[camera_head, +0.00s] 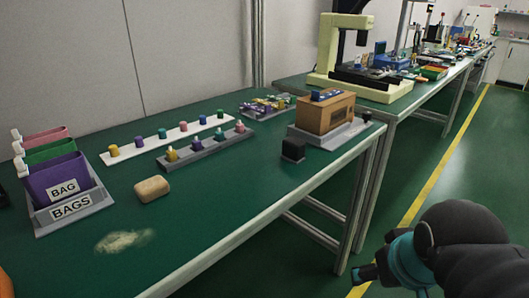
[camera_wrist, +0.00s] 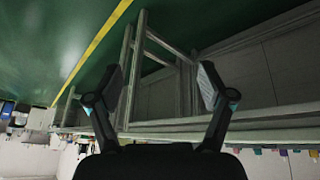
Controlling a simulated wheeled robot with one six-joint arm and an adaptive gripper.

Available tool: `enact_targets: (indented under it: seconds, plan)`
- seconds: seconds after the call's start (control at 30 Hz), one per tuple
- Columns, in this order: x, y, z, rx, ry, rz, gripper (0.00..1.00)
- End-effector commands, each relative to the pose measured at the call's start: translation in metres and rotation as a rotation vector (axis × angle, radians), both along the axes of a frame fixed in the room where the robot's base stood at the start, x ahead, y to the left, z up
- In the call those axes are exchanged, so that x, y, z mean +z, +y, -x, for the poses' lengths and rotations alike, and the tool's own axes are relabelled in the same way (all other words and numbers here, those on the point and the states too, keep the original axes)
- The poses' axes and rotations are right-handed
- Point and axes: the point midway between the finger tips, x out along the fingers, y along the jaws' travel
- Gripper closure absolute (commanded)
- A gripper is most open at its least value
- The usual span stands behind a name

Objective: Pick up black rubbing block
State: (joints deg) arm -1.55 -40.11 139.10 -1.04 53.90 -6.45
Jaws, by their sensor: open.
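A small black block (camera_head: 293,150) sits on the green bench top (camera_head: 225,205) near its front edge, left of a brown wooden box. I take it for the black rubbing block. My gripper (camera_head: 365,280) is at the lower right of the head view, over the floor in front of the bench and well apart from the block. In the wrist view, my gripper (camera_wrist: 160,85) has its two fingers spread wide with nothing between them. I cannot make out the black block in the wrist view.
The brown wooden box (camera_head: 325,113) stands on a grey base close to the block. A tan block (camera_head: 152,188), a pale powder patch (camera_head: 124,240), racks of coloured pegs (camera_head: 205,143) and a bag holder (camera_head: 72,211) are further left. Bench legs (camera_head: 352,200) stand below.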

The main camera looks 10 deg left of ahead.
Motion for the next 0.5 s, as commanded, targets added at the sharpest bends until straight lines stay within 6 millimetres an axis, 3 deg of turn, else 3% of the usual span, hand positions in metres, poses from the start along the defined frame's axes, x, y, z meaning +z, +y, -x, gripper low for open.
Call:
enact_targets:
  seconds: [0.27, 0.5]
  plan:
    - [0.097, 0.033, -0.079, 0.642, 0.094, 0.337, 0.19]
    - [0.167, 0.088, -0.151, 1.265, 0.190, 0.644, 0.19]
